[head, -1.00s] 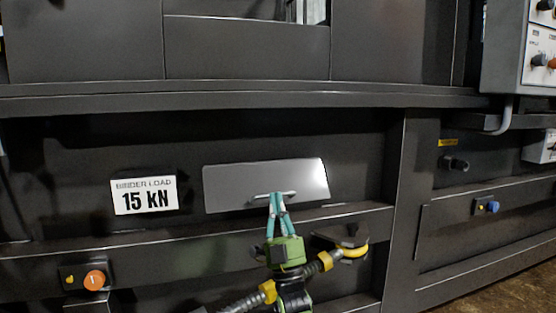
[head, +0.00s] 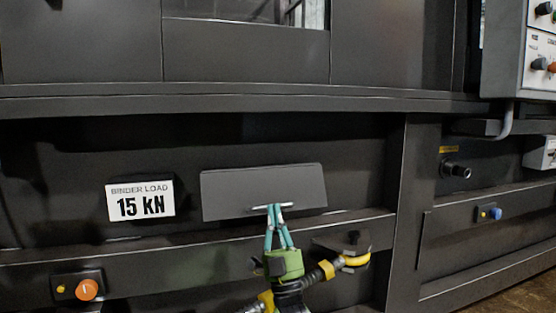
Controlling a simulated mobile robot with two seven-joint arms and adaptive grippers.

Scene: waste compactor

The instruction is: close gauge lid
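The gauge lid (head: 262,187) is a flat dark grey plate on the front of the machine, right of the "15 kN" sign. A thin light bar handle (head: 258,208) runs along its lower edge. My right gripper (head: 274,208) reaches up from below, with its teal fingertips together at the handle. It looks shut on the handle. The lid hides whatever is behind it, and its remaining opening angle is hard to judge from here. My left gripper is not in view.
The "BINDER LOAD 15 kN" sign (head: 140,201) is left of the lid. A ledge (head: 250,104) runs above the lid.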

